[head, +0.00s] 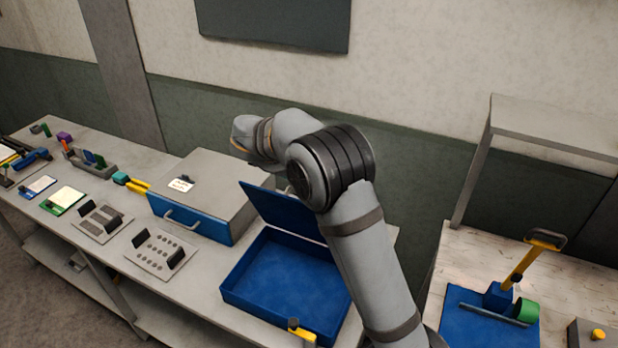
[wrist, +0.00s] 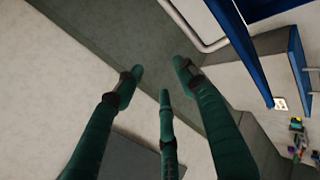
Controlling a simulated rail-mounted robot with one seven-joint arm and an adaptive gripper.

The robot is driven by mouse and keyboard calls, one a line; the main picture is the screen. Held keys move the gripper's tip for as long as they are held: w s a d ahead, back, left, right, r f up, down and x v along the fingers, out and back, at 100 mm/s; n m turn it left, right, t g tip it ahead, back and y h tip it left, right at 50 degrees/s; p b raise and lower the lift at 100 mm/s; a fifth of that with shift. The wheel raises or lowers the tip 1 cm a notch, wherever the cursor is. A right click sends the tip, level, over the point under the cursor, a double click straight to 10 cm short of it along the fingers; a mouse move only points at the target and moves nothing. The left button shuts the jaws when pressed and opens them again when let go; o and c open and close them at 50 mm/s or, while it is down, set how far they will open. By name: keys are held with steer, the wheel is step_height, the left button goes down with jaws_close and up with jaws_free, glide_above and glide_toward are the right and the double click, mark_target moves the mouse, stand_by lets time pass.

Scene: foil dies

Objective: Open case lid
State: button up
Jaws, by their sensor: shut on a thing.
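The blue case (head: 284,277) sits on the bench with its open tray showing an empty floor. Its blue lid (head: 277,212) stands tilted up at the back edge, its right part hidden behind my arm. My gripper is hidden in the head view. In the wrist view my gripper (wrist: 160,80) has its dark green fingers some way apart, beside a bent grey handle (wrist: 194,32) and the lid's blue edge (wrist: 238,48).
A grey box (head: 215,185) with a blue front stands left of the case. Slotted and holed plates (head: 160,253) lie in front of it. A yellow-handled tool (head: 303,330) is at the case's front right corner. A side bench at right holds a blue press (head: 490,325).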

steer(key=d+v, duration=0.1)
steer(key=v, duration=1.3)
steer(key=shift+s+r+p, duration=0.3)
steer(key=shift+r, duration=0.1)
steer(key=shift+d, duration=0.1)
steer(key=x, duration=1.1)
steer(key=shift+d+f, duration=0.25)
steer(key=shift+f, duration=0.05)
steer(key=shift+w, duration=0.1)
